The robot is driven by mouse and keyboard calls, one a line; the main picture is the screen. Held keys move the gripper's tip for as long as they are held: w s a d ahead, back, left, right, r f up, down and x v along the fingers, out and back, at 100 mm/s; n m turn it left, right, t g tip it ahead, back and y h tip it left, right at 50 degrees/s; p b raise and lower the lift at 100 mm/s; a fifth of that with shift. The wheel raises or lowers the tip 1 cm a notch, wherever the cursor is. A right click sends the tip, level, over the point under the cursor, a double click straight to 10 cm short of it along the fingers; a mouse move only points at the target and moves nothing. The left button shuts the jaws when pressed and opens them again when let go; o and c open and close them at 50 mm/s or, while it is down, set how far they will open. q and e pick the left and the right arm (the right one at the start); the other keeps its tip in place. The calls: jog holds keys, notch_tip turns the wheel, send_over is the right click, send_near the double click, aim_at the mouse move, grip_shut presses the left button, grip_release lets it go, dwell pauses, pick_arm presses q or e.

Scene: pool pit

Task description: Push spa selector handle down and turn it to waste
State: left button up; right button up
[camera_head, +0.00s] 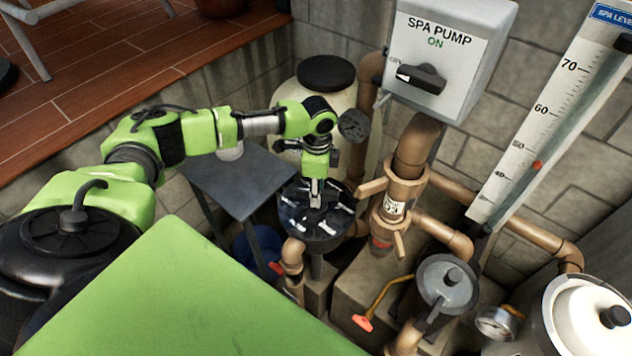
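A round black selector valve top (318,230) with several white labels around it stands at the middle, beside a grey table; the labels are too small to read. My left arm reaches in from the left, and my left gripper (316,193) points down over the middle of this top. The handle is mostly hidden by the gripper, and I cannot tell whether the fingers touch or grip it. My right gripper is not in view. A grey round valve lid (447,283) with a black handle is further right and lower.
A grey spa pump box (450,45) reading ON hangs above right. A spa level gauge (545,120) leans at right. Brown pipes (404,185) stand close right of the selector. A small grey table (238,178) is left of it, with a blue bucket (262,245) below.

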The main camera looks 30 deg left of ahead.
pick_arm(q)
notch_tip(320, 180, up, 5)
jog(key=p, duration=0.4)
jog(key=shift+f, duration=0.15)
jog(key=shift+r, duration=1.2)
jog(key=shift+f, duration=0.1)
